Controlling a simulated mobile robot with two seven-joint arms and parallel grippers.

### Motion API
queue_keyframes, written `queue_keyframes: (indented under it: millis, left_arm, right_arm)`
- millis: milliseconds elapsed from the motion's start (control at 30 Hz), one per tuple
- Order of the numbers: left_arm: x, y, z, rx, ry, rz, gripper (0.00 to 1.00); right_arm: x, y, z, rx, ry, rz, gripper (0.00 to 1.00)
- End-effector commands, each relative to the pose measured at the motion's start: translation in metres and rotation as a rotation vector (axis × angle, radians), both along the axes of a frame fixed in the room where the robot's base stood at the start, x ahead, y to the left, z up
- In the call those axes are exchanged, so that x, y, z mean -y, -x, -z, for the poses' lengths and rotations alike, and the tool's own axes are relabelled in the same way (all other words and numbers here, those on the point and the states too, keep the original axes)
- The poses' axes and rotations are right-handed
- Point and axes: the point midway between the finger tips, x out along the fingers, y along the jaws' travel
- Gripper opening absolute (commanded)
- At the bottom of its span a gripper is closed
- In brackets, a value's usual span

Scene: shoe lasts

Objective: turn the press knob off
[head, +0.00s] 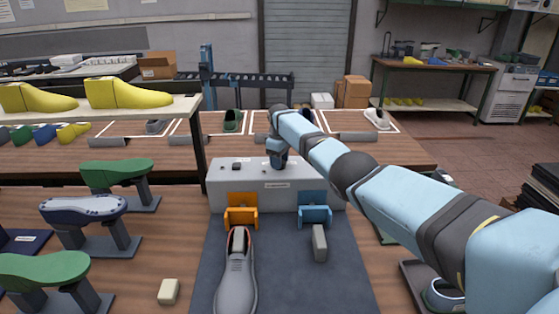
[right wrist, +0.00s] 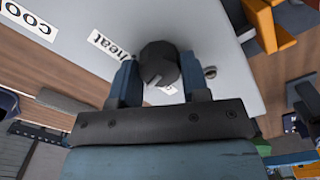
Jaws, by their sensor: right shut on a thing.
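The press (head: 228,202) is a light grey box at the back of the dark mat in the head view. In the right wrist view its pale top (right wrist: 222,35) carries labels reading "heat" (right wrist: 113,45) and "cool" (right wrist: 30,20). The dark round press knob (right wrist: 158,60) has a light pointer mark on its face. My right gripper (head: 279,163) reaches down onto the box top and is shut on the knob, one blue finger on each side. The gripper hides the knob in the head view. My left gripper is out of view.
An orange bracket (head: 241,213) and a blue bracket (head: 315,214) stand at the box's front. A grey shoe (head: 236,280) and a grey block (head: 319,243) are on the mat. Green lasts (head: 116,169) on stands and a shelf with yellow lasts (head: 128,93) crowd the left.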

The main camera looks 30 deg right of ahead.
Motion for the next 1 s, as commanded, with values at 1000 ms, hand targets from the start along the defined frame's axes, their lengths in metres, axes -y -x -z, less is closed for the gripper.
queue_keyframes:
  millis: [1000]
  left_arm:
    - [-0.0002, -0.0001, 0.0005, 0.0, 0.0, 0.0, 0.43]
  right_arm:
    - [-0.0003, -0.0001, 0.0003, 0.0, 0.0, -0.562, 0.19]
